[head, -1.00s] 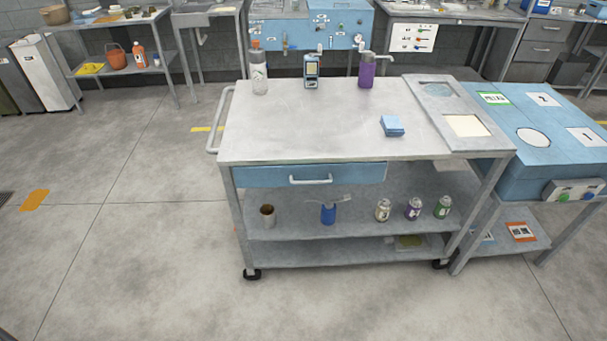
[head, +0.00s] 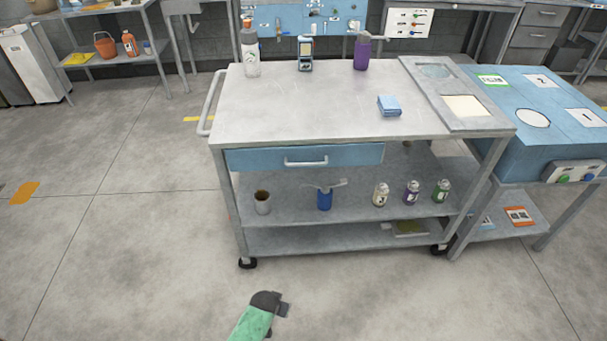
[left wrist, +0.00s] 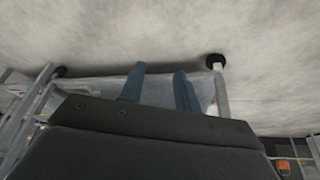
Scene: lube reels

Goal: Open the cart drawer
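The cart (head: 300,115) stands in front of me with a grey metal top. Its blue drawer front (head: 250,160) sits under the left part of the top, with a pale bar handle (head: 306,162). The drawer looks shut. A green arm with a dark end, apparently my left gripper (head: 272,300), shows low in the head view, in front of the cart and apart from the handle. In the left wrist view, the two blue-grey fingers of my left gripper (left wrist: 159,75) are apart with nothing visible between them, and the cart appears upside down beyond. My right gripper is not in view.
A spray bottle (head: 250,55), a handheld device (head: 305,54), a purple bottle (head: 361,52) and a blue pad (head: 389,106) stand on the cart. A blue bench (head: 550,130) adjoins on the right. The floor in front is clear.

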